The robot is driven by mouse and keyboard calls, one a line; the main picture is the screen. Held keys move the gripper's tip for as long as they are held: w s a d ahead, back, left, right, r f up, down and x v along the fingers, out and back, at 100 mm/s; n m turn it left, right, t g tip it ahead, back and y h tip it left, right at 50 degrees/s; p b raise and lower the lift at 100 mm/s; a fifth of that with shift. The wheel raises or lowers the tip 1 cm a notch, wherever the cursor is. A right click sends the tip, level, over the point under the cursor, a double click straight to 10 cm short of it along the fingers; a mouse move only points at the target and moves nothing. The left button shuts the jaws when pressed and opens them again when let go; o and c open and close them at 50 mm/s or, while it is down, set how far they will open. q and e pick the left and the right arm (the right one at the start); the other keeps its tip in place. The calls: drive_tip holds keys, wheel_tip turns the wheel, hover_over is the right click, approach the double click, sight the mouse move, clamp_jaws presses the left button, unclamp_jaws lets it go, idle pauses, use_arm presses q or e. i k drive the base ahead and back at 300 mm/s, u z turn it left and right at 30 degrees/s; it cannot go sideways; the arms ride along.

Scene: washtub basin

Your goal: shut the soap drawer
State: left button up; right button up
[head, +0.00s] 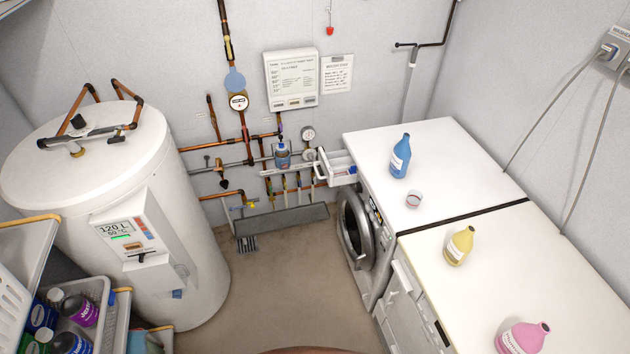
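The soap drawer (337,168) is a white tray that sticks out, open, from the upper front of the washing machine (372,238), at its far left corner. I see into it from above; what its compartments hold is too small to tell. The machine's round door (354,232) is below the drawer and looks closed, though I see it at a steep angle. Neither of my grippers is in view, so nothing of mine touches the drawer.
A yellow bottle (459,246) and a pink bottle (523,338) are on the nearer machine. A white tank (170,230) stands left. The floor (285,285) between is clear.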

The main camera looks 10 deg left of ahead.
sight(335, 165)
drive_tip(key=z, duration=0.05)
drive_tip(key=k, duration=0.85)
drive_tip(key=u, duration=0.85)
drive_tip(key=i, duration=1.6)
drive_tip(key=z, duration=0.7)
drive_tip(key=i, duration=0.55)
drive_tip(key=z, duration=0.4)
